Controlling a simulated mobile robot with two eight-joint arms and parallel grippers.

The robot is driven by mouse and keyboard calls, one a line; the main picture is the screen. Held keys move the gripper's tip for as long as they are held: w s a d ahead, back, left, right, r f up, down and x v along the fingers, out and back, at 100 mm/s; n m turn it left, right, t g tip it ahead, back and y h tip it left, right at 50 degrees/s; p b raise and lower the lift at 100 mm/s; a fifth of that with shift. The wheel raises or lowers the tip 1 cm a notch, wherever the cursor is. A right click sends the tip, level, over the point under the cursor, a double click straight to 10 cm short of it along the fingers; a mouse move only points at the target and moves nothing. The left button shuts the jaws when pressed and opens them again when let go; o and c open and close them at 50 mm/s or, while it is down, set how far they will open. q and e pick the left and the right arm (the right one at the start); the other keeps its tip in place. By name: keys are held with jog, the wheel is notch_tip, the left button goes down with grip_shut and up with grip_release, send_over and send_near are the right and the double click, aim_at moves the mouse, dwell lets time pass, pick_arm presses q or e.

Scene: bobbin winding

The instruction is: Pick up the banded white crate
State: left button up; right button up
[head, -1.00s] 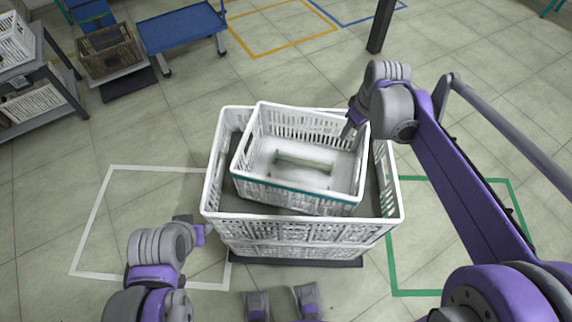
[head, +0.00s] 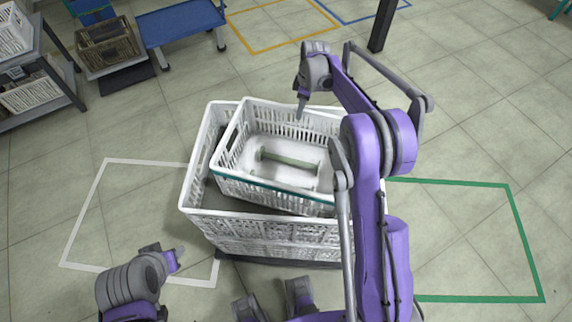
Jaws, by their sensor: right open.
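The banded white crate (head: 262,196), with a teal band along its near side, sits at a slight angle inside a larger white crate (head: 270,228). A pale green spool-like piece (head: 288,160) lies on its floor. My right gripper (head: 301,108) is open, pointing down near the far side of the banded crate, and seems to hold nothing. I cannot tell whether it touches the crate. My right arm hides the crates' right end. My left gripper (head: 174,262) is low at the left, apart from the crates; its finger opening is not clear.
A white floor outline (head: 98,185) lies to the left and a green one (head: 512,200) to the right, both empty. A rack with crates (head: 62,92), a brown crate (head: 108,48) and a blue cart (head: 180,22) stand at the far left. A dark post (head: 381,28) stands behind.

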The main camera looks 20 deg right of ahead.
jog(key=f, duration=0.5)
jog(key=shift+w+a+f, duration=0.15)
jog(key=shift+a+f, duration=0.2)
jog(key=shift+c, duration=0.2)
grip_shut()
dwell(1.0)
